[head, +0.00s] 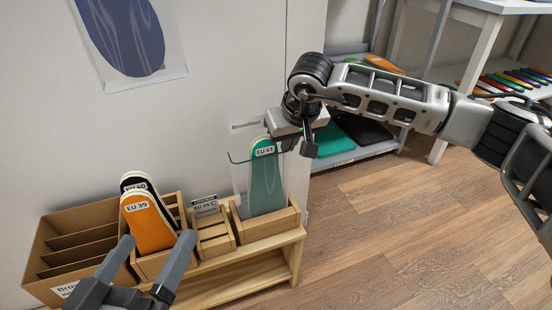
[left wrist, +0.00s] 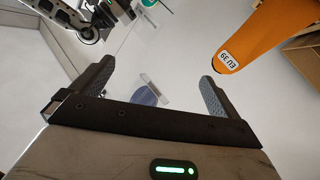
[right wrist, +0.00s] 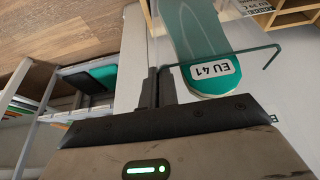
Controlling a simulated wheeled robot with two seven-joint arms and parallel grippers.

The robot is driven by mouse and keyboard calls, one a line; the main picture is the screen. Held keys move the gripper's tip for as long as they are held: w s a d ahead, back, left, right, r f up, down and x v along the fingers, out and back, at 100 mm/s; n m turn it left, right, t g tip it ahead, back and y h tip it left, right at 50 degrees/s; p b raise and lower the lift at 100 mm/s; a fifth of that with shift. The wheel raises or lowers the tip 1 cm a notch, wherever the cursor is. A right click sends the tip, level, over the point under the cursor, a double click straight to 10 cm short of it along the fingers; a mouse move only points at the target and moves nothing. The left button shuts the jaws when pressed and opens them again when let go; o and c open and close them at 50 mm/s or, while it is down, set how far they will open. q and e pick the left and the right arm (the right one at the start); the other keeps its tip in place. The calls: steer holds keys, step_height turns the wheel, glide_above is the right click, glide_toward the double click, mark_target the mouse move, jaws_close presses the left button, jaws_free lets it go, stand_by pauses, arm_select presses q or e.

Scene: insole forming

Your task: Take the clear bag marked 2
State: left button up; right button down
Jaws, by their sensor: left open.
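A clear bag (head: 240,142) stands upright in the right-hand wooden holder (head: 265,228), with a teal insole (head: 266,185) labelled EU 41 in it. The insole also shows in the right wrist view (right wrist: 195,35). I cannot read a 2 on the bag. My right gripper (head: 296,146) is at the bag's upper right edge; its fingers are close together in the right wrist view (right wrist: 160,85), with the bag's edge line running into them. My left gripper (head: 157,243) is open and empty, in front of the orange EU 39 insole (head: 149,228).
A black insole (head: 135,181) marked EU 40 stands behind the orange one. A divided brown box (head: 50,235) is at the left, small label cards (head: 206,207) in the middle. A clear bag with a blue insole (head: 122,35) hangs on the wall. Shelves (head: 360,152) stand at right.

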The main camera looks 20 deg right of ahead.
steer(key=shift+r+p, duration=0.35)
steer(key=shift+r, duration=0.35)
step_height(320, 180, up, 2)
steer(key=shift+r+p, duration=0.15)
steer(key=shift+p, duration=0.45)
arm_select(q)
steer(key=shift+s+a+f+m+g+y+p, duration=0.2)
steer(key=shift+f+g+y+p, duration=0.2)
steer(key=shift+p, duration=0.25)
steer(key=shift+s+a+f+m+g+y+p, duration=0.15)
steer(key=shift+f+m+g+y+p, duration=0.1)
steer(key=shift+f+y+p, duration=0.3)
steer(key=shift+s+a+f+m+g+y+p, duration=0.15)
steer(key=shift+a+f+g+y+p, duration=0.15)
steer(key=shift+p, duration=0.45)
arm_select(e)
steer(key=s+a+r, duration=0.7)
steer(key=s+r, duration=0.2)
steer(key=s, duration=0.3)
steer(key=shift+r, duration=0.2)
arm_select(q)
steer(key=shift+d, duration=0.15)
